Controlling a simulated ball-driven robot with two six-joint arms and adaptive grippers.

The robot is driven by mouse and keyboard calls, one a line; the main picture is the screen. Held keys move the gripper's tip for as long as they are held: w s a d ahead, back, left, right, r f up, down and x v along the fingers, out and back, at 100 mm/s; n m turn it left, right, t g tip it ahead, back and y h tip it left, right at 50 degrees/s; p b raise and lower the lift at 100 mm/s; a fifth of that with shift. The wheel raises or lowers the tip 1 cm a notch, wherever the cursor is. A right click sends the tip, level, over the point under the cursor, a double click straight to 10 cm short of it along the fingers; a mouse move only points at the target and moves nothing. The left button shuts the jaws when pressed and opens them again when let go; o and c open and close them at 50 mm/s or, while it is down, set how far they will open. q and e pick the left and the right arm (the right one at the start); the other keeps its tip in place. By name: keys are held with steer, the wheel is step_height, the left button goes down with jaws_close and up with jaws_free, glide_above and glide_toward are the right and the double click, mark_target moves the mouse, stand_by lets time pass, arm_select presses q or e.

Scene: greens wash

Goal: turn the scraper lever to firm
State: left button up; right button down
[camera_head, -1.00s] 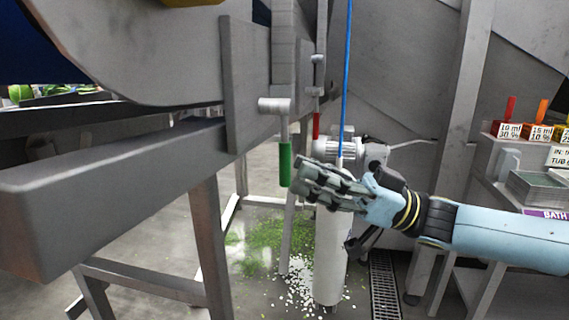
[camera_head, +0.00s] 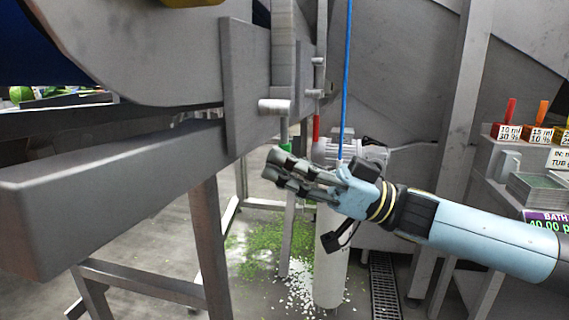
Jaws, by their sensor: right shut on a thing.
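A lever with a green handle (camera_head: 285,147) hangs straight down from a grey pivot (camera_head: 274,106) on the conveyor frame. My right gripper (camera_head: 275,170) comes in from the right and is shut on this handle. Its fingers hide most of the green grip; only a short piece shows above them. A second lever with a red handle (camera_head: 316,127) hangs a little behind and to the right, apart from my fingers. No readable mark for the lever positions shows. My left gripper is not in view.
The conveyor's grey beam (camera_head: 120,190) fills the left side. A blue hose (camera_head: 346,70) and a white cylinder (camera_head: 331,260) stand right of the levers. Green scraps (camera_head: 270,245) lie on the floor.

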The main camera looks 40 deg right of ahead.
stand_by(0.5)
steer(key=s+a+m+t+h+p, duration=0.1)
steer(key=m+t+h+p, duration=0.1)
steer(key=m, duration=0.2)
steer(key=s+a+r+m+t+h+p, duration=0.1)
steer(key=m+p, duration=0.2)
steer(key=m, duration=0.1)
steer(key=s+a+r+m+t+h+p, duration=0.1)
steer(key=a+m+t+h+p, duration=0.1)
steer(key=m, duration=0.3)
steer(key=shift+s+r+t+h+p, duration=0.15)
steer(key=shift+r+t+h+p, duration=0.15)
steer(key=shift+p, duration=0.3)
steer(key=shift+s+a+r+m+h+p, duration=0.15)
steer(key=shift+m+h+p, duration=0.15)
steer(key=shift+m+p, duration=0.35)
steer(key=shift+s+a+f+m+h+p, duration=0.1)
steer(key=shift+m+h+p, duration=0.2)
steer(key=shift+m+p, duration=0.35)
steer(key=c, duration=1.3)
jaws_free()
steer(key=shift+o, duration=0.2)
glide_toward(246, 145)
steer(key=v, duration=0.5)
steer(key=shift+s+d+f, duration=0.15)
steer(key=shift+s+f, duration=0.1)
steer(key=shift+f, duration=0.05)
